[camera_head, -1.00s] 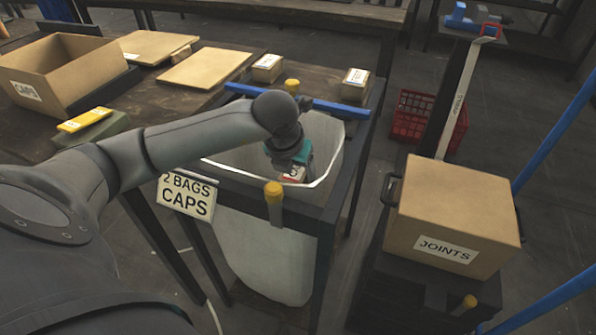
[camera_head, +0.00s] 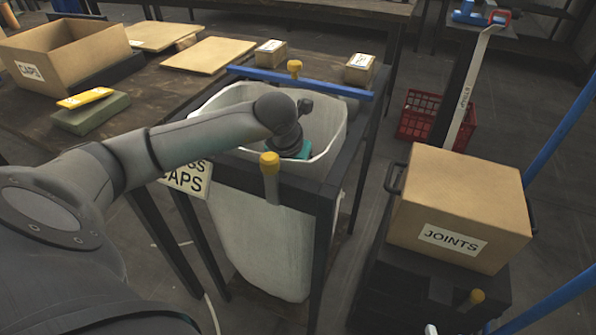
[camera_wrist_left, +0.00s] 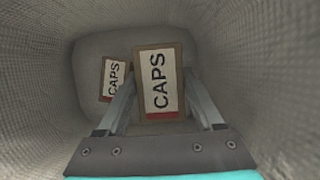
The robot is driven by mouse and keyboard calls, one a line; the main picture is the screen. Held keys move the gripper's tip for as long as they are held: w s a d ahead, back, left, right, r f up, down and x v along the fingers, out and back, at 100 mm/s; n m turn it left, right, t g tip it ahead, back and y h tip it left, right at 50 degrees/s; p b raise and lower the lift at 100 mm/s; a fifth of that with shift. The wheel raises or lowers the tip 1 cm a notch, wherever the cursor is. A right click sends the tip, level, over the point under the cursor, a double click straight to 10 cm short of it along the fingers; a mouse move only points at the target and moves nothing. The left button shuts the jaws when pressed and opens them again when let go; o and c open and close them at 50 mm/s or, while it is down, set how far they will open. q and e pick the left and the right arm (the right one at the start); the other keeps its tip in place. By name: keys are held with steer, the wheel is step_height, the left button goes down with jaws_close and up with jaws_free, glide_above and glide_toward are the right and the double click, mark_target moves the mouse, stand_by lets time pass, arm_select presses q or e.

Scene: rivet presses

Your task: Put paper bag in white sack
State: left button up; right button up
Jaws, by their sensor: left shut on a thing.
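The white sack (camera_head: 262,245) hangs open in a dark frame in the head view. My left gripper reaches down through its mouth, with its fingers hidden there by the sack's rim. In the left wrist view my left gripper (camera_wrist_left: 160,108) is shut on a paper bag (camera_wrist_left: 158,82) labelled CAPS, inside the sack's woven walls (camera_wrist_left: 265,70). A second CAPS bag (camera_wrist_left: 115,78) lies deeper, at the sack's bottom, to the left of the held one. Two more small paper bags (camera_head: 270,54) (camera_head: 360,68) stand at the back of the sack frame. My right gripper is out of view.
A blue bar (camera_head: 300,82) and yellow-topped posts (camera_head: 270,175) edge the sack frame. A CAPS carton (camera_head: 70,88) stands on the bench at left. A JOINTS box (camera_head: 460,205) stands at right, with a red crate (camera_head: 425,112) behind it.

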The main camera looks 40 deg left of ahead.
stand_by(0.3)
arm_select(q)
steer(key=o, duration=1.5)
steer(key=shift+o, duration=0.2)
steer(key=shift+f, duration=0.1)
steer(key=shift+s, duration=0.1)
